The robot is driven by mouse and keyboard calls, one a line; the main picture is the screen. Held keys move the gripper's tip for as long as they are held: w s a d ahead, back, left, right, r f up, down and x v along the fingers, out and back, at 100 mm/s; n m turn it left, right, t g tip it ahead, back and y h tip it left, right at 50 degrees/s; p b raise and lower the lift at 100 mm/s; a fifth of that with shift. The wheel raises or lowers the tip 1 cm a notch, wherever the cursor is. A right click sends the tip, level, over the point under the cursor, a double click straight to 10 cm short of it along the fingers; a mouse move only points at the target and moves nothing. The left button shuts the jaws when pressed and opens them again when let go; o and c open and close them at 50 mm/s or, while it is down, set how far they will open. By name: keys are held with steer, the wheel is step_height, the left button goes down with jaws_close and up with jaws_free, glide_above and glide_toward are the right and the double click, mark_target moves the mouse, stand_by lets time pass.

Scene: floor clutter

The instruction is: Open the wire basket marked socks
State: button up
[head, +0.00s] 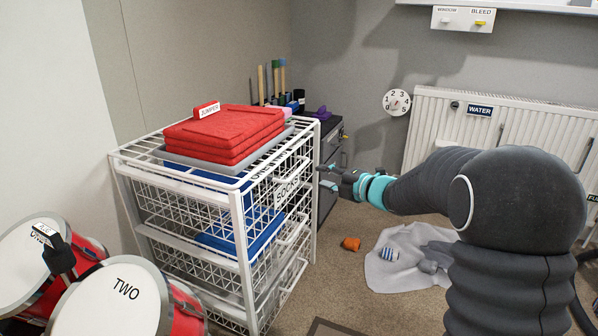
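A white wire basket unit (247,228) stands left of centre with several stacked baskets. A label reading SOCKS (287,191) sits on the front of an upper basket, which faces right. That basket looks pushed in level with the frame. My gripper (324,177) is just right of the label, at about its height. Its two dark fingers are apart, and I see nothing between them. It appears clear of the basket front, though I cannot tell the exact gap.
Red folded jumpers (222,135) lie on top of the unit. Drums (122,299) stand at the front left. An orange item (350,243) and a grey cloth (401,262) lie on the floor at right. A dark cabinet (331,150) stands behind the unit.

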mark_target(300, 170)
steer(key=x, duration=1.1)
steer(key=shift+f, duration=0.1)
jaws_close()
